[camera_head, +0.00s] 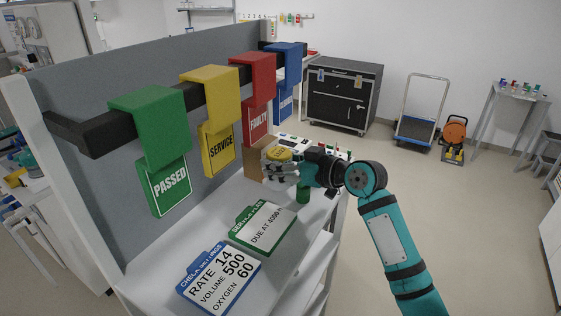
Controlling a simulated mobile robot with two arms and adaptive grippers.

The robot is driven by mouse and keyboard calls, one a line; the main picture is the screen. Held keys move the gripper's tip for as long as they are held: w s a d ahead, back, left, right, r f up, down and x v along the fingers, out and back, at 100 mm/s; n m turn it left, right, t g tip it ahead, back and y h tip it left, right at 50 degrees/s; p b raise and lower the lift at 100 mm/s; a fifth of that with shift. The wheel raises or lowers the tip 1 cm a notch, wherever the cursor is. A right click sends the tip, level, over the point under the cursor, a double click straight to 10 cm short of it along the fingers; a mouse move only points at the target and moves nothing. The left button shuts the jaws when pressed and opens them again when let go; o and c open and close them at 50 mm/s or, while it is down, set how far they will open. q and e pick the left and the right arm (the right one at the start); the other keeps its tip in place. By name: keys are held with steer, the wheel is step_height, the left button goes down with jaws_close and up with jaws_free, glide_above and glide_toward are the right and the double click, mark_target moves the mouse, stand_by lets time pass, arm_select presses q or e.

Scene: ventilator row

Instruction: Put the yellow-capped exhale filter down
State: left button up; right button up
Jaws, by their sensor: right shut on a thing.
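The yellow-capped exhale filter (278,154) is in the grasp of my right gripper (281,169), above the far part of the white bench (180,237). Its yellow cap faces up and its lower body is largely hidden by the fingers. My right arm comes in from the lower right and the gripper points left. I cannot tell whether the filter touches anything below it. My left gripper is out of view.
Green (264,228) and blue (219,279) cards lie on the near bench. Green, yellow, red and blue tags hang from a black rail (88,133) at left.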

steer(key=o, duration=1.2)
steer(key=shift+f, duration=0.1)
steer(key=shift+c, duration=0.2)
